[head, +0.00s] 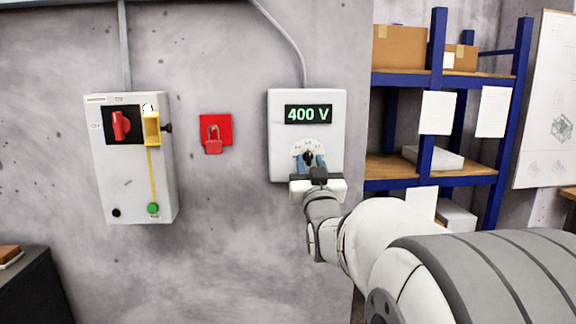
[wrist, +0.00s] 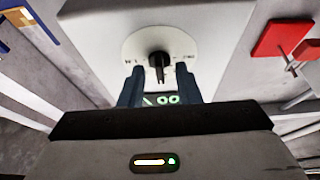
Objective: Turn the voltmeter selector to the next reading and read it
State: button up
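The voltmeter (head: 279,133) is a white box on the grey wall. Its green display (head: 308,114) reads 400 V. The selector (wrist: 159,63) is a black knob on a round, pale, marked dial (wrist: 133,48). In the wrist view the knob stands between the two dark fingertips of my gripper (wrist: 160,74), with a gap on each side. My gripper is open and looks close in front of the knob; contact does not show. In the head view my gripper (head: 311,165) hides the lower part of the dial. The display shows only partly in the wrist view (wrist: 163,100).
A switch box (head: 135,185) with a red handle, yellow part and green button hangs at the left. A red plate (head: 222,124) with a red padlock is between the boxes. Blue shelving (head: 437,80) with cartons stands at the right.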

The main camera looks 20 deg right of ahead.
jog(key=v, duration=0.7)
jog(key=shift+s+f+b, duration=0.15)
jog(key=shift+s+b, duration=0.2)
jog(key=shift+b, duration=0.05)
jog(key=shift+a, duration=0.1)
jog(key=s+a+f+n+g+y+p, duration=0.1)
jog(key=s+a+f+g+y+p, duration=0.25)
jog(key=a+f+g+p, duration=0.55)
jog(key=s+a+f+n+g+y+p, duration=0.1)
jog(key=s+a+g+p, duration=0.1)
jog(key=s+g, duration=0.3)
jog(key=s+a+f+n+g+y+p, duration=0.1)
jog(key=s+a+g+p, duration=0.2)
jog(key=s, duration=0.7)
jog(key=shift+g+y+p, duration=0.35)
jog(key=shift+g+p, duration=0.2)
jog(key=shift+g, duration=0.45)
